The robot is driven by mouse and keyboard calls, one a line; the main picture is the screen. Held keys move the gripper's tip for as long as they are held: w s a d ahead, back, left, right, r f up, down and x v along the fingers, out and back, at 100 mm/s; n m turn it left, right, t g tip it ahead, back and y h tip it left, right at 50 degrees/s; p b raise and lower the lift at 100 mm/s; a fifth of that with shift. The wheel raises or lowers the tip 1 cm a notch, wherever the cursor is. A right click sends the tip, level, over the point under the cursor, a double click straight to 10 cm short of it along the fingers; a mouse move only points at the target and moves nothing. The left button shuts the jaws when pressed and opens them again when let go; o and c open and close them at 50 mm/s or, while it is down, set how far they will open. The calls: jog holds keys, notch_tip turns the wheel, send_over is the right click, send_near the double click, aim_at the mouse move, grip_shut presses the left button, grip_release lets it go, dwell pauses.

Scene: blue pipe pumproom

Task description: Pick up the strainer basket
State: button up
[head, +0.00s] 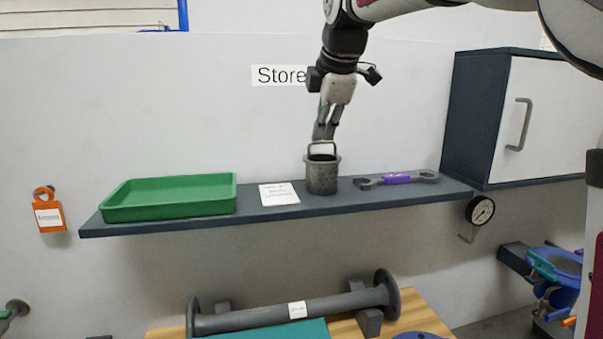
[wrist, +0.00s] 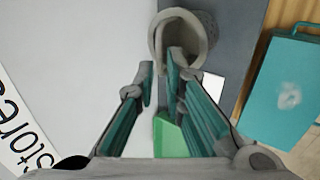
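The strainer basket (head: 322,178) is a grey metal cup with an upright loop handle. It stands upright on the dark wall shelf (head: 240,220). My gripper (head: 324,136) points down right above the basket, with its fingertips close to the top of the handle. In the wrist view the basket (wrist: 208,26) is at the top, just beyond my fingertips (wrist: 161,73). Whether a fingertip touches the handle I cannot tell.
On the shelf, a green tray (head: 170,207) and a white card (head: 279,194) are left of the basket; a wrench with a purple band (head: 397,179) is right. A wall cabinet (head: 545,120) bounds the right. A flanged pipe (head: 265,317) lies on the wooden bench below.

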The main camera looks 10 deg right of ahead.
aim_at(318, 143)
jog(key=shift+p+x, duration=0.65)
jog(key=shift+x, duration=1.9)
jog(key=shift+a, duration=0.1)
grip_shut()
jog(key=shift+r, duration=0.15)
